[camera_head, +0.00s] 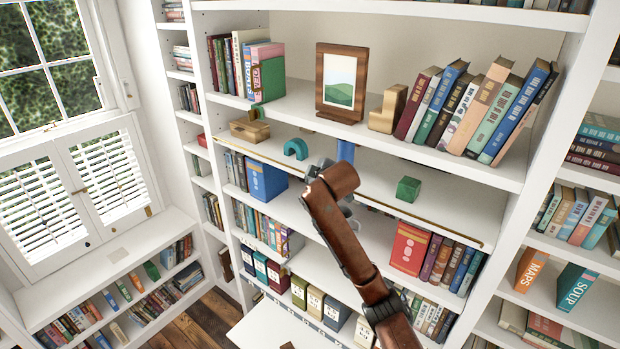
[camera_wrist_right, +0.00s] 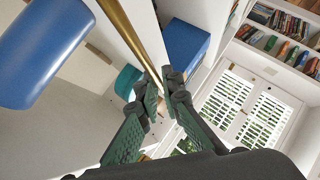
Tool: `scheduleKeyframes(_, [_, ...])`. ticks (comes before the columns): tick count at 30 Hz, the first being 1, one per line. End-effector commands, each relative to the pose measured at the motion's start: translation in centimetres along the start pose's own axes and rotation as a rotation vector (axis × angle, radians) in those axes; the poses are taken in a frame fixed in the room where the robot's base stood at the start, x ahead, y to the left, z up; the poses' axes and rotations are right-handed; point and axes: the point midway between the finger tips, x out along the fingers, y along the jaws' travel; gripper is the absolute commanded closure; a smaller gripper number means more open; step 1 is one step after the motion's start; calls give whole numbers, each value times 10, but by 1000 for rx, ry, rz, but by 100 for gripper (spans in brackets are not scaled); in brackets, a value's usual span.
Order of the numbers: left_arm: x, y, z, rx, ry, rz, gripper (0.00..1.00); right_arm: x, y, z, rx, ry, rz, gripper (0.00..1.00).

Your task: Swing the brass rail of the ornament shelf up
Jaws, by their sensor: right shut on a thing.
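The brass rail (camera_head: 425,220) runs along the front edge of the ornament shelf (camera_head: 455,205), close to the board. My right gripper (camera_head: 318,172) reaches it near its middle in the head view. In the right wrist view the rail (camera_wrist_right: 124,28) runs down to the fingertips of my right gripper (camera_wrist_right: 165,88), which are shut on it. On the shelf are a wooden box (camera_head: 249,130), a teal arch (camera_head: 295,148), a blue cylinder (camera_head: 346,151) and a green cube (camera_head: 408,189). My right gripper and arm hide part of the rail. My left gripper is in neither view.
The shelf above holds books, a framed picture (camera_head: 340,82) and a wooden bookend (camera_head: 388,108). Below are a blue box (camera_head: 266,180), a red box (camera_head: 409,248) and books. A white upright (camera_head: 540,150) stands at the right. Open room lies before the shelves.

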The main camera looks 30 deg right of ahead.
Motion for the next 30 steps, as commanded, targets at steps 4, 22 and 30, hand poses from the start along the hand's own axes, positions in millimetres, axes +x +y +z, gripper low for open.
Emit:
scheduleKeyframes(4, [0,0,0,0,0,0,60,-1,4,0,14,1,-8,100])
scheduleKeyframes(22, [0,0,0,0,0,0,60,0,3,0,16,0,-12,80])
scheduleKeyframes(30, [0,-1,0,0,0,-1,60,0,2,0,16,0,-14,76])
